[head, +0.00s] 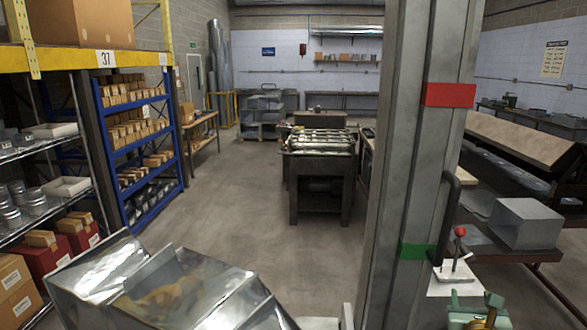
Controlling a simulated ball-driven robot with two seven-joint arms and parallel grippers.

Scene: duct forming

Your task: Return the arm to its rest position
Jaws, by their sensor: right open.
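My right gripper (335,321) shows only in part, as pale grey pieces at the bottom edge of the head view. It is open, and I see nothing held in it. It is to the left of the foot of a tall grey steel column. The rest of the right arm is below the frame. My left gripper and arm are not in view.
A shiny folded sheet-metal piece (165,292) fills the lower left. The steel column (415,150) with red and green bands stands close at right, beside a red-knobbed lever (460,233). Shelves (140,140) line the left. The floor (235,205) between is clear.

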